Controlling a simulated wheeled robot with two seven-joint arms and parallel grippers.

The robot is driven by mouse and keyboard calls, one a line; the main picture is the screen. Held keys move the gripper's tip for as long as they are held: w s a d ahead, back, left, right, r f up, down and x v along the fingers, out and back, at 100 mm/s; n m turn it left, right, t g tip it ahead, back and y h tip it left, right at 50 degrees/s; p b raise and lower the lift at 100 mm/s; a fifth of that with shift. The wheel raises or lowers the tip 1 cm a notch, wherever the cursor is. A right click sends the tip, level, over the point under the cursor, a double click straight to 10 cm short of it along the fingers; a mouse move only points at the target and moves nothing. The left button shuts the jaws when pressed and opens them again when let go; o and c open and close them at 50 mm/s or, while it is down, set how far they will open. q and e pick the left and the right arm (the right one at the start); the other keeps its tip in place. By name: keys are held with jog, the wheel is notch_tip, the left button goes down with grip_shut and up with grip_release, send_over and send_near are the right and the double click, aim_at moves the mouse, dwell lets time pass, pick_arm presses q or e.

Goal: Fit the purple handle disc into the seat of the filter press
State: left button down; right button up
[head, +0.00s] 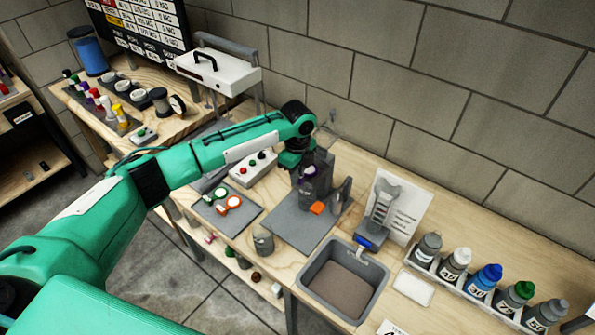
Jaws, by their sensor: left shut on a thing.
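The filter press (320,182) is a dark grey upright device on a grey base plate (284,228), with an orange part (317,208) low at its front. My left arm reaches in from the left, and my left gripper (303,172) points down at the press. It is shut on the purple handle disc (310,170), of which only a small purple patch shows at the press's upper part. The fingers and press hide the rest, so I cannot tell whether the disc is in the seat or just above it. My right gripper is out of view.
A grey canister (263,243) stands in front. A sink-like bin (345,278) and a rack of bottles (447,274) are to the right. A block wall is behind.

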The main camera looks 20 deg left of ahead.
pick_arm(q)
jog(key=shift+f, duration=0.25)
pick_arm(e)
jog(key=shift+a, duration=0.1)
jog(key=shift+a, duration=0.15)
pick_arm(q)
jog(key=shift+f, duration=0.15)
jog(key=c, duration=1.4)
grip_release()
jog(key=shift+o, duration=0.2)
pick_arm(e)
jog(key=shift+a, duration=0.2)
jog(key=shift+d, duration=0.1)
